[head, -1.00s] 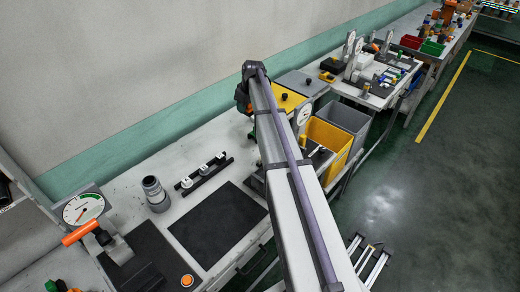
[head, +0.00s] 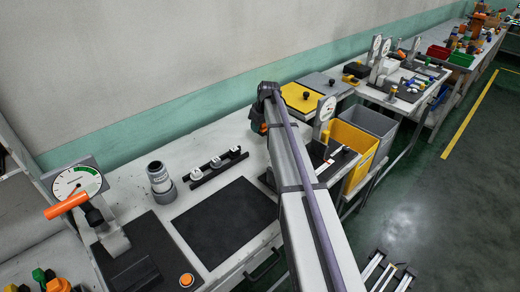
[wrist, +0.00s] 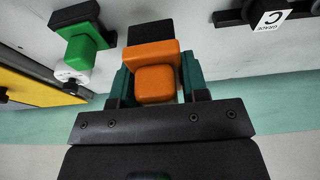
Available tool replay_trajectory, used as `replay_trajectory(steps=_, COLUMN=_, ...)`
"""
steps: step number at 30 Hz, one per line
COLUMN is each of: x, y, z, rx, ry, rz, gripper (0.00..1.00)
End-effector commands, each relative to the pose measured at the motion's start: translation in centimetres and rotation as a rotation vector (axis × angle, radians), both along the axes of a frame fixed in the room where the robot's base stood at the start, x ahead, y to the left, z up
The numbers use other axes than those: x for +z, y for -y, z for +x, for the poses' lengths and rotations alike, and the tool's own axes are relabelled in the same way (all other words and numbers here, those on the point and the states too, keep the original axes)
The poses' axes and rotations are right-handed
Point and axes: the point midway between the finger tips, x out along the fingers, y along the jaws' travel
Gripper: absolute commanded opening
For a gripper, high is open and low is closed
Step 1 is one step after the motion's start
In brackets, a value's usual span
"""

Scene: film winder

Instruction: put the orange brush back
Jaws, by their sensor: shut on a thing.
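In the wrist view, the orange brush (wrist: 156,82) sits between the two dark green fingers of my gripper (wrist: 155,76), which are shut on it. A black part of the brush (wrist: 150,36) shows beyond the orange block. A green brush-like piece (wrist: 82,42) with a white end stands apart to its left. In the head view, my arm hides most of the gripper, and only a small orange patch of the brush (head: 259,127) shows beside the wrist. I cannot tell whether the brush touches the bench.
A black strip with white labelled pieces (head: 215,166) and a grey cylinder (head: 160,180) stand left of my arm. A dark mat (head: 226,222) is clear. A yellow panel (head: 302,97), a dial gauge (head: 325,110) and a yellow bin (head: 352,145) lie to the right.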

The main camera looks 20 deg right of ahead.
Motion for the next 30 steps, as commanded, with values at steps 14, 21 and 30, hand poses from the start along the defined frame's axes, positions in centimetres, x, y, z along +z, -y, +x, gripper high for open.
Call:
replay_trajectory(steps=14, x=-7.7, y=0.0, z=0.0, rx=0.000, ry=0.000, rz=0.000, gripper=0.15)
replay_trajectory(steps=21, x=-7.4, y=0.0, z=0.0, rx=0.000, ry=0.000, rz=0.000, gripper=0.15)
replay_trajectory(steps=30, x=-7.7, y=0.0, z=0.0, rx=0.000, ry=0.000, rz=0.000, gripper=0.54)
